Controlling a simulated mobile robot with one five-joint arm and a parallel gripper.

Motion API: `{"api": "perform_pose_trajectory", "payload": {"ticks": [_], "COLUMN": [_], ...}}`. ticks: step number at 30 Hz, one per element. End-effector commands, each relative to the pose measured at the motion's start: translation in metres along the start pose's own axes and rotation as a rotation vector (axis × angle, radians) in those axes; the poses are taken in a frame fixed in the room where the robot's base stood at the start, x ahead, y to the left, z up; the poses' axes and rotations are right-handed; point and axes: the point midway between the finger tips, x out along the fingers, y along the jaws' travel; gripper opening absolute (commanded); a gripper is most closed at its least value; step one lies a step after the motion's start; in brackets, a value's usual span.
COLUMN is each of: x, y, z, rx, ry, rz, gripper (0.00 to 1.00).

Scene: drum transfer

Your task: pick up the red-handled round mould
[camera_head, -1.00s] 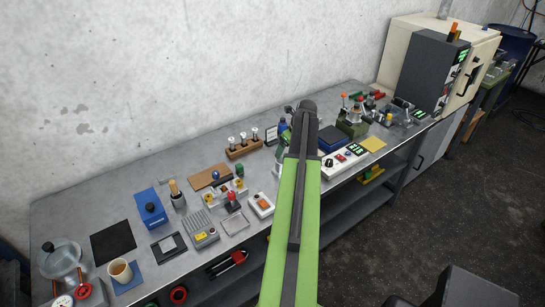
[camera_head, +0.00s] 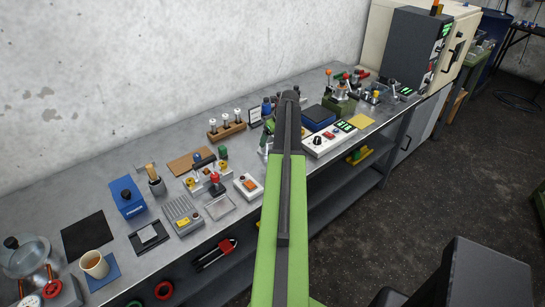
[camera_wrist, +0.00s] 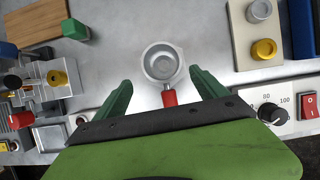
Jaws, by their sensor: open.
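The red-handled round mould is a small round metal cup (camera_wrist: 162,61) with a short red handle (camera_wrist: 169,97) pointing toward my gripper in the wrist view. It rests on the grey metal bench. My gripper (camera_wrist: 160,77) is open, with one green finger to the left of the mould and one to the right. Gaps show between the fingers and the cup. The near end of the handle lies close to the dark edge of my gripper. In the head view my own arm covers this part of the bench, and I cannot make out the mould there.
A control box (camera_wrist: 285,109) with a knob and red switch stands close on the right. A beige block (camera_wrist: 257,29) with cups is at upper right. A green piece (camera_wrist: 74,29) and a metal fixture with a yellow knob (camera_wrist: 57,78) stand left. Bare bench surrounds the mould.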

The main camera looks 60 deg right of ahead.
Motion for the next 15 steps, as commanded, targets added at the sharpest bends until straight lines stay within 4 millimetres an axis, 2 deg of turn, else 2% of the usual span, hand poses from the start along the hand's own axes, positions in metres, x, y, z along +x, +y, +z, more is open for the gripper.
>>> {"api": "perform_pose_trajectory", "payload": {"ticks": [5, 12, 15], "x": [0.006, 0.048, 0.054], "y": [-0.001, -0.008, -0.007], "z": [0.0, -0.002, -0.001], "rx": [-0.001, -0.002, -0.002], "ry": [0.0, 0.0, 0.0], "rz": [0.0, 0.0, 0.0], "gripper": [0.82, 0.82, 0.82]}}
